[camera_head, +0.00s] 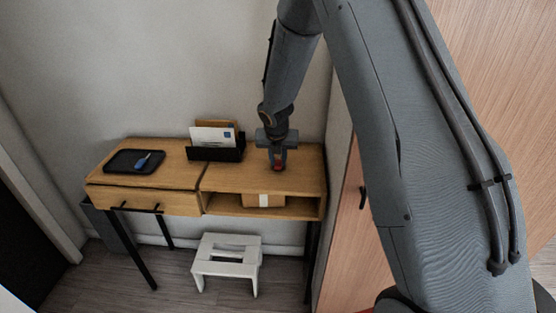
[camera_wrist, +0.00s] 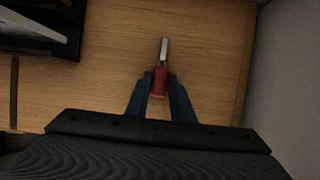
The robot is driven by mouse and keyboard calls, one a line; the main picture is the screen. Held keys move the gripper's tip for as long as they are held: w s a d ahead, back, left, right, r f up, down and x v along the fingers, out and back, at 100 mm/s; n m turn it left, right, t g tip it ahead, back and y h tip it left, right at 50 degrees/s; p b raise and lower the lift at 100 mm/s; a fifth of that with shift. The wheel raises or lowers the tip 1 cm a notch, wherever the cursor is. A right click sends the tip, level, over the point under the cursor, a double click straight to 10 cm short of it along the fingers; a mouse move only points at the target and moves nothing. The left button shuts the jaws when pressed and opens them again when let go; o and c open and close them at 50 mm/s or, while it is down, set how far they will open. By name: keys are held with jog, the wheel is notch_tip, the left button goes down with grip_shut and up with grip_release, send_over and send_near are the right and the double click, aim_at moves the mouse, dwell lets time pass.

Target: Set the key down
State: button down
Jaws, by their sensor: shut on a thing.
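The key (camera_wrist: 159,84) has a red head and a short silver shaft that points away from my wrist. It also shows as a small red spot in the head view (camera_head: 278,168). My gripper (camera_wrist: 160,86) is shut on the red head, one finger on each side. My gripper (camera_head: 277,163) is over the right part of the wooden desk (camera_head: 228,178), close to its top. I cannot tell whether the key touches the wood.
A black letter holder (camera_head: 216,154) with envelopes stands left of my gripper. A black tray (camera_head: 118,163) with a blue-handled item (camera_head: 143,160) lies on the desk's left side. A box (camera_head: 255,200) sits in the open shelf. A white stool (camera_head: 226,258) stands below. A wall bounds the right.

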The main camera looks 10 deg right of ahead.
jog(key=c, duration=1.5)
grip_release()
jog(key=shift+f, duration=0.1)
jog(key=shift+c, duration=0.2)
jog(key=v, duration=1.1)
jog(key=s+d+m+g+y, duration=0.1)
jog(key=s+m+g, duration=0.2)
jog(key=s+m, duration=2.7)
jog(key=shift+d+f+m+g+b, duration=0.2)
jog(key=shift+d+m+g+b, duration=0.1)
jog(key=shift+m, duration=0.9)
